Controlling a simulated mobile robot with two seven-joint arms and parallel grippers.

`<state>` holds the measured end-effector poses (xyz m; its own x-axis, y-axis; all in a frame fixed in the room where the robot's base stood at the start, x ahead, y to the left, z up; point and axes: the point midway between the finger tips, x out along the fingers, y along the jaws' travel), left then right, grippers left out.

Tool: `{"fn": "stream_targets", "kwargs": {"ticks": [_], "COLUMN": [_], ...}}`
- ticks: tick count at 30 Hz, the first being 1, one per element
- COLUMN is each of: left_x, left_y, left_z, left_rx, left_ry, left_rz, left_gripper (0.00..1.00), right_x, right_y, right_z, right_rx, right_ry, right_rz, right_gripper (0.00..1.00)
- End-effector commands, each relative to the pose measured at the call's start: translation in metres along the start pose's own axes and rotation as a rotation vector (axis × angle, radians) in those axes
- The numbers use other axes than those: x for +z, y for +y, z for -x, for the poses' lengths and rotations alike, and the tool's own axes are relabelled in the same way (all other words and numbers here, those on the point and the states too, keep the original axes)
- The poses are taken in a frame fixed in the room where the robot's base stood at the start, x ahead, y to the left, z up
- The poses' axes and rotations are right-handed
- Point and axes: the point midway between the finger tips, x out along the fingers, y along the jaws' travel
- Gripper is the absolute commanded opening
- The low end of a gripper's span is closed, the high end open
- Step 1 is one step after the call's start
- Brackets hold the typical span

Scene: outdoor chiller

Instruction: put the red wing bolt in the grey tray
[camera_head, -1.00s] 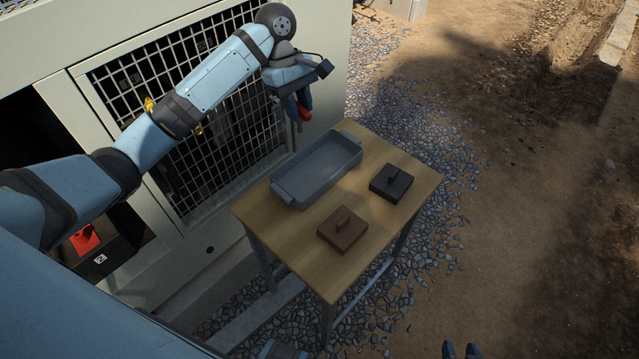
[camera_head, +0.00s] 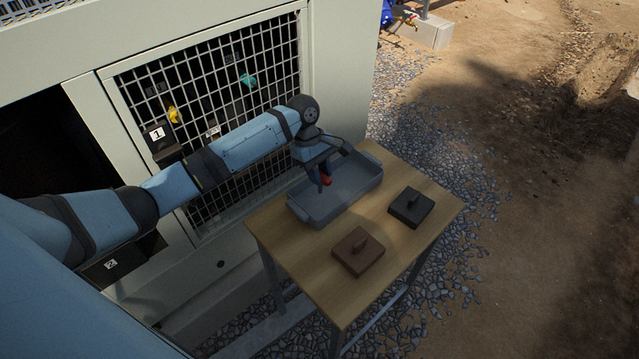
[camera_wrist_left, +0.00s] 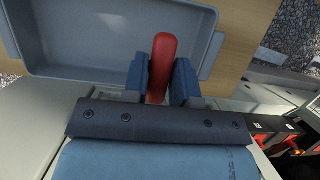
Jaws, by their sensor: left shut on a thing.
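The grey tray (camera_head: 345,194) is a shallow, empty-looking box on the back left part of the wooden table. My left gripper (camera_head: 324,179) is over the tray and points down. It is shut on the red wing bolt (camera_head: 327,180). In the left wrist view the red wing bolt (camera_wrist_left: 162,62) shows between the two blue fingers of the left gripper (camera_wrist_left: 161,82), in front of the grey tray (camera_wrist_left: 110,40). I cannot tell how high it is above the tray floor. My right gripper is not in view.
A teal wing bolt (camera_head: 249,81) and a yellow one (camera_head: 174,115) show at the grille.

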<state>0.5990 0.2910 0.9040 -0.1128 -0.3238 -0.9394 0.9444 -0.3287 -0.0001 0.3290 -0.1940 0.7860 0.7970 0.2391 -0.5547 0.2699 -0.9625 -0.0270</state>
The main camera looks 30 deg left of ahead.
Motion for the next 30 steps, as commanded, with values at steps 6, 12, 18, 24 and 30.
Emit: {"fn": "stream_targets", "kwargs": {"ticks": [6,12,18,24,30], "left_x": [-0.009,-0.015,-0.014,-0.015,-0.015], "left_y": [-0.001,0.0,0.0,0.0,0.0], "left_z": [-0.026,-0.04,-0.039,-0.042,-0.042], "left_rx": [-0.002,0.001,0.0,0.0,0.0], "left_ry": [-0.001,0.001,0.0,0.001,0.001], "left_rz": [0.002,-0.001,0.0,0.0,0.0], "left_gripper": [0.0,0.0,0.0,0.46,0.51], "right_x": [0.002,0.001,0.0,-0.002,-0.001], "right_y": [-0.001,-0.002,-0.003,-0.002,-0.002], "right_z": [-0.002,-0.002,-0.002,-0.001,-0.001], "right_rx": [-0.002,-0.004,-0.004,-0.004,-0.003], "right_ry": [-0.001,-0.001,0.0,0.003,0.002], "right_rz": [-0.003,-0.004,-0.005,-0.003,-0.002], "right_gripper": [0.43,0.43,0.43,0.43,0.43]}}
